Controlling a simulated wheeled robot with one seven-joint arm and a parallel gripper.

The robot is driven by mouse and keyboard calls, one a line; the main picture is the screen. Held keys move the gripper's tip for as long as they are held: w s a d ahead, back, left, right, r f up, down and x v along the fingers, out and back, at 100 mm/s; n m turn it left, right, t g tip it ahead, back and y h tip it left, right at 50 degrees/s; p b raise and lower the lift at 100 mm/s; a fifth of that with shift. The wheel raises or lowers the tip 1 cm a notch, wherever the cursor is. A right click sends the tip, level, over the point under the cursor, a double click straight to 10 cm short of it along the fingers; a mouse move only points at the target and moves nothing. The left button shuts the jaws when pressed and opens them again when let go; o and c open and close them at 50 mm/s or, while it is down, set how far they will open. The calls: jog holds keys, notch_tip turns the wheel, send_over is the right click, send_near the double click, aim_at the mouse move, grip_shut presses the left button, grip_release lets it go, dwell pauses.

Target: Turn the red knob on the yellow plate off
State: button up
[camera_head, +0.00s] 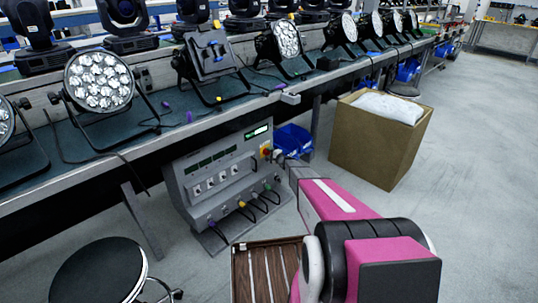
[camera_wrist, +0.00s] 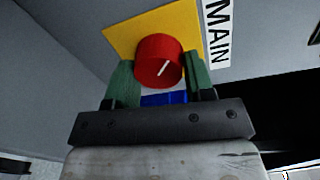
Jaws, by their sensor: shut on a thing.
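The red knob (camera_wrist: 158,58) is on the yellow plate (camera_wrist: 122,34) in the wrist view, and its white pointer line is tilted, running from lower left to upper right. My gripper (camera_wrist: 160,80) has one green finger on each side of the knob and is shut on it. In the head view the yellow plate (camera_head: 265,147) is small, at the upper right of the grey control box (camera_head: 215,180). My gripper (camera_head: 279,156) reaches it there from the right, and the knob's detail is too small to read.
A "MAIN" label (camera_wrist: 217,32) is right of the plate. Cables (camera_head: 262,197) hang from the box's lower front. A blue bin (camera_head: 293,139) and a large cardboard box (camera_head: 375,145) stand to the right. A stool (camera_head: 98,270) is at lower left. The workbench (camera_head: 150,140) runs above the control box.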

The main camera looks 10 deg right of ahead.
jog(key=o, duration=0.9)
jog(key=v, duration=1)
jog(key=shift+s+d, duration=0.2)
jog(key=shift+s, duration=0.15)
